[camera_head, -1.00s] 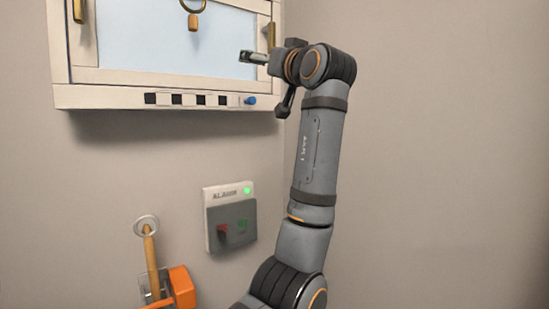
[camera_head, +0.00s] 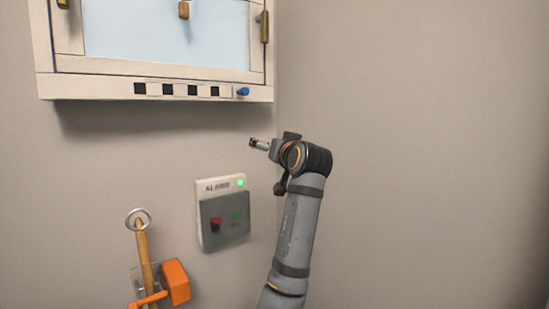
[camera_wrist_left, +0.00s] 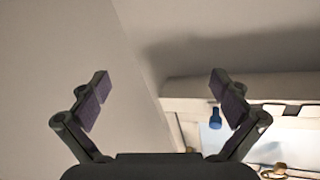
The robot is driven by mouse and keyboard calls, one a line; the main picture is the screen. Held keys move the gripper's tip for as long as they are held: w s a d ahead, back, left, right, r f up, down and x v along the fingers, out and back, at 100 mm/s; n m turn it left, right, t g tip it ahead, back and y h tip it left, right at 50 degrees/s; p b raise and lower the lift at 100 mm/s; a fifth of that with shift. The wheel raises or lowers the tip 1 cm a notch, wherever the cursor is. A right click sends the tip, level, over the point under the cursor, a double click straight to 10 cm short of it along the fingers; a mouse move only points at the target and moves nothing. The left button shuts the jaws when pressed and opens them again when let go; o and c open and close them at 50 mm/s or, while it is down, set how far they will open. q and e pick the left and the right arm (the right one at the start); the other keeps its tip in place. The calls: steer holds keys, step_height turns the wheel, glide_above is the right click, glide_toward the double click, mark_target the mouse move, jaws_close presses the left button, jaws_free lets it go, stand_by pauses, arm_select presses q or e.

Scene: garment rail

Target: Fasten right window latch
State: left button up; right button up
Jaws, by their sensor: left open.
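The window (camera_head: 165,35) is at the top left of the head view, cut off by the upper edge. Its right latch (camera_head: 264,27) is a brass, upright piece on the right side of the frame. Another brass latch (camera_head: 62,4) shows at the left side and a brass handle (camera_head: 184,10) in the middle. My left gripper (camera_head: 256,143) is empty, below the window's lower right corner and well apart from the right latch. My right gripper is not in view.
A blue knob (camera_head: 243,91) and several dark squares line the window's lower ledge; the knob also shows in the left wrist view (camera_wrist_left: 215,118). An alarm box (camera_head: 222,210) with a green light is below. An orange item (camera_head: 175,282) stands lower left. The right wall is bare.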

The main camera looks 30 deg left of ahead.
arm_select(q)
steer(key=f, duration=0.3)
steer(key=shift+w+d+h, duration=0.2)
steer(key=shift+h, duration=0.2)
steer(key=shift+a+r, duration=0.1)
